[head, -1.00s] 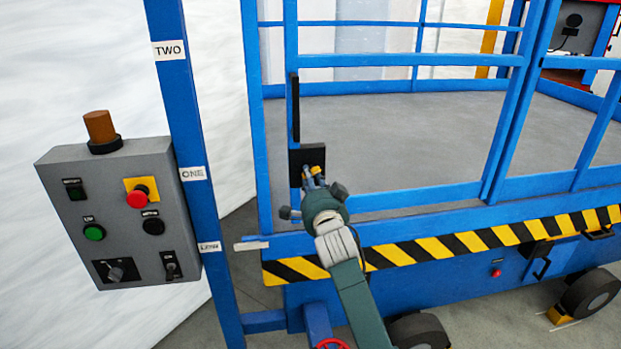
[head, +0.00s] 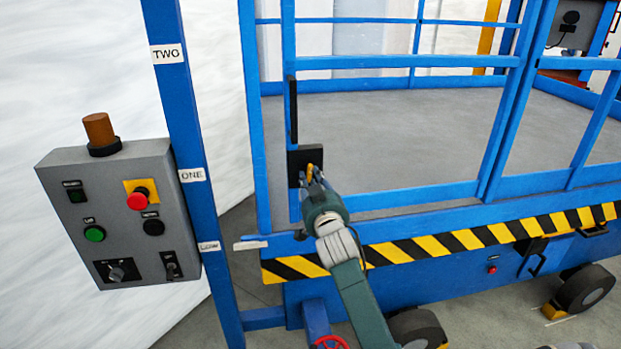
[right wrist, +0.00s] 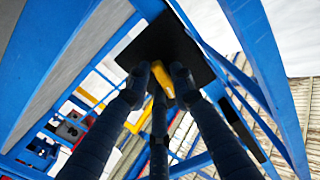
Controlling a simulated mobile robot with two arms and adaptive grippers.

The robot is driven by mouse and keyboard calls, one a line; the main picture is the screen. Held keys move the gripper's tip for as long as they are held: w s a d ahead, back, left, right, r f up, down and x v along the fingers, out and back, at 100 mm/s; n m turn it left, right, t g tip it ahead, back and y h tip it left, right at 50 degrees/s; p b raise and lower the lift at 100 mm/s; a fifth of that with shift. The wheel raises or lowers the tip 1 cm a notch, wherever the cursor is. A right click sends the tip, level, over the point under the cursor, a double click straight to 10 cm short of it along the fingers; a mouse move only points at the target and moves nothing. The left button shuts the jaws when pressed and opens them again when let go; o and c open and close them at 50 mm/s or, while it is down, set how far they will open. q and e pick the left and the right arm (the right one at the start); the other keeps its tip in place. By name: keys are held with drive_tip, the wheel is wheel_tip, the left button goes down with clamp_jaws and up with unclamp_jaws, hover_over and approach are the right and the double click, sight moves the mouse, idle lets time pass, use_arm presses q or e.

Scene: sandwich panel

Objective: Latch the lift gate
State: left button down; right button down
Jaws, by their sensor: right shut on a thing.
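The lift gate (head: 403,62) is a blue rail frame at the front of the platform and stands in line with the rails beside it. A black latch plate (head: 297,158) is fixed on its left post; it also shows in the right wrist view (right wrist: 200,62). A small yellow latch handle (head: 309,171) sticks out from the plate and shows between my fingers in the right wrist view (right wrist: 180,66). My right gripper (head: 312,176) is at the plate, its fingers shut on the yellow handle. Its fingertips partly cover the handle. My left gripper is not in view.
A grey control box (head: 120,212) with buttons hangs at left beside a blue post (head: 183,120) marked with floor labels. A yellow-black striped edge (head: 430,247) runs below the gate. The grey platform floor (head: 400,125) is bare. A red valve wheel (head: 331,342) is at the bottom.

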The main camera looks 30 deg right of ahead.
drive_tip(key=shift+d+n, duration=0.15)
drive_tip(key=shift+n, duration=0.95)
drive_tip(key=c, duration=1.6)
unclamp_jaws()
drive_tip(key=shift+d, duration=0.1)
drive_tip(key=v, duration=1.2)
drive_tip(key=shift+f, duration=0.1)
